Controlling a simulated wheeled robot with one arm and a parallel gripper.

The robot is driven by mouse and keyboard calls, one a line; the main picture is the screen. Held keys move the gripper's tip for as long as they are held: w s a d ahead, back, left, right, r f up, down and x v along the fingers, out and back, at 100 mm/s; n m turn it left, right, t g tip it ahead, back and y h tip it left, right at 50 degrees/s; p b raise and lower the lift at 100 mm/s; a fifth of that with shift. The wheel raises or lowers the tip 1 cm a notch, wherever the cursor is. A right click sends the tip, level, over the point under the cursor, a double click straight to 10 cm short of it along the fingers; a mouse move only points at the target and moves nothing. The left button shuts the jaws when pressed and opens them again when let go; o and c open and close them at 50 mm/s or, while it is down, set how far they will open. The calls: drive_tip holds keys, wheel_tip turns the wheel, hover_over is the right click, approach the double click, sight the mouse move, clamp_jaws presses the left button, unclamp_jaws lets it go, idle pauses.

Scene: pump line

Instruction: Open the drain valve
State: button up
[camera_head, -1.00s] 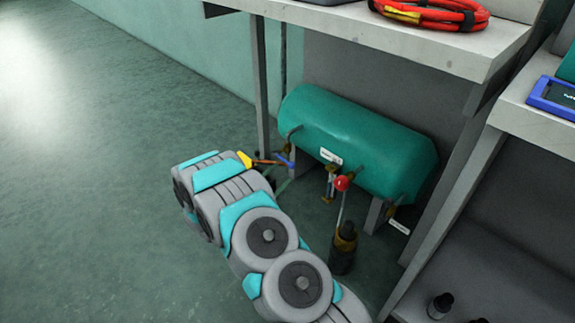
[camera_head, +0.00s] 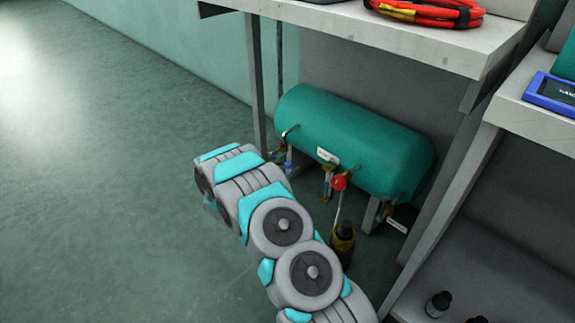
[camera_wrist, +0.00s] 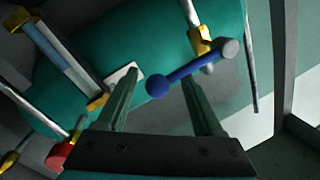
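A green tank (camera_head: 355,145) lies under the bench, with several small valves and fittings along its lower side. In the wrist view, a lever with a blue ball end (camera_wrist: 157,87) and a grey far end sits by a yellow fitting (camera_wrist: 201,42). My gripper (camera_wrist: 160,79) is open, with the blue ball between its fingertips; the lever's rod crosses at the right fingertip. I cannot tell whether they touch. In the head view, the blue part (camera_head: 289,159) shows just past my arm, and my fingers are hidden. No readable label shows which valve is the drain valve.
A red-knobbed lever (camera_head: 339,182) stands right of the blue one; its red knob also shows in the wrist view (camera_wrist: 60,155). A dark bottle (camera_head: 343,243) stands on the floor below. The bench leg (camera_head: 256,85) is close at the left. Open floor (camera_head: 90,200) lies left.

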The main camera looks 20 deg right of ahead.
clamp_jaws()
drive_tip(key=shift+f, duration=0.1)
drive_tip(key=shift+s, duration=0.1)
idle(1.0)
